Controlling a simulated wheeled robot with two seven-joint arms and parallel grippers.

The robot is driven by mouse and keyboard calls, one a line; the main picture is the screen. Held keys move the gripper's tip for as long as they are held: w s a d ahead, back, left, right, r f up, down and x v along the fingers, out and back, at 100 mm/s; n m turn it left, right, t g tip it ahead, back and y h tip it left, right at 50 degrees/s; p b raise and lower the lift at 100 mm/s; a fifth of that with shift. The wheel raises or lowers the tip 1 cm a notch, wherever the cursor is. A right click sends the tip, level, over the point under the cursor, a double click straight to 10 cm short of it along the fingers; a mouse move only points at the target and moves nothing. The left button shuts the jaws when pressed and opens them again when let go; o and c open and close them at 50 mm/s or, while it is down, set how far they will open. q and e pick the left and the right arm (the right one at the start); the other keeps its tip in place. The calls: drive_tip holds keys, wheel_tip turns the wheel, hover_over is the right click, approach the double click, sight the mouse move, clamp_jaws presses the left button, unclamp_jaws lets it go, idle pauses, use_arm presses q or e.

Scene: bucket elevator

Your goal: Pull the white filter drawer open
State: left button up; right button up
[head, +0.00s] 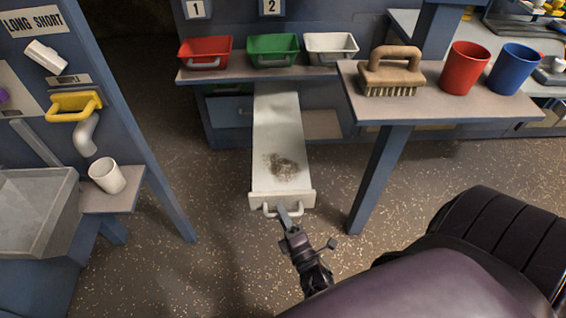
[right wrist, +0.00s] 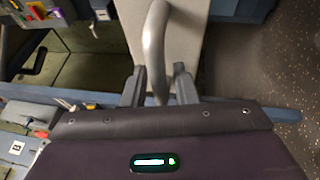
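The white filter drawer (head: 278,125) is pulled far out from under the shelf in the head view, with a dark patch of grit on its top near the front. Its front plate carries a light grey bar handle (head: 268,209). My right gripper (head: 291,211) is at this handle. In the right wrist view the handle (right wrist: 155,45) passes between the two fingers of my right gripper (right wrist: 158,82), which lie close on both sides of it. The gripper looks shut on the handle, though contact is partly hidden. My left gripper is not in view.
Red (head: 205,52), green (head: 273,50) and white (head: 331,48) bins stand on the shelf above the drawer. A brush (head: 391,70), a red cup (head: 464,68) and a blue cup (head: 514,68) stand on a side shelf. Its post (head: 378,180) is right of the drawer. The floor left is clear.

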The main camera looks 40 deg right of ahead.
drive_tip(key=shift+o, duration=0.8)
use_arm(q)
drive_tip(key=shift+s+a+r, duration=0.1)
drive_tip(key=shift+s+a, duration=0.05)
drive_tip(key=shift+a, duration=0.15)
use_arm(e)
drive_tip(key=v, duration=0.7)
drive_tip(key=shift+s, duration=0.4)
drive_tip(key=shift+a, duration=0.1)
